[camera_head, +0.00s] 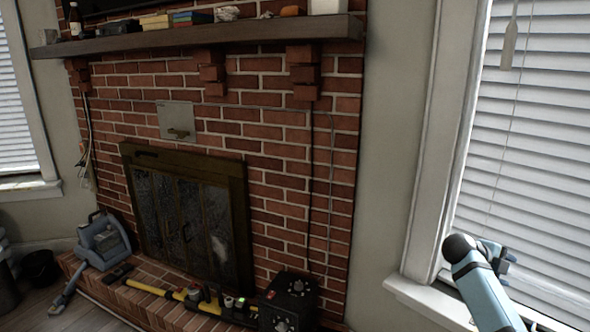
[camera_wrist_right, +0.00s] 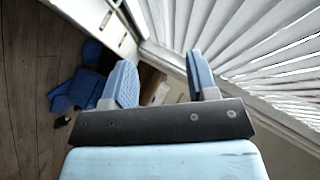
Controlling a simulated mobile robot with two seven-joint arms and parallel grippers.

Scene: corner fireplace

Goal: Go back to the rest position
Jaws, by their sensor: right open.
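My right arm rises at the lower right of the head view, in front of the window. Its gripper (camera_head: 503,260) is small and seen at an angle there. In the right wrist view the gripper (camera_wrist_right: 161,75) shows two blue padded fingers standing well apart, with nothing between them. It is open and empty, with the window blinds to the right and the floor below on the left. My left gripper is in neither view.
The brick fireplace (camera_head: 262,130) fills the middle, under a wooden mantel (camera_head: 200,40) with several small objects. A blue-grey caddy (camera_head: 104,242), a yellow level (camera_head: 165,292) and a black box (camera_head: 288,300) are on the hearth. The window sill (camera_head: 425,300) is close to my right arm.

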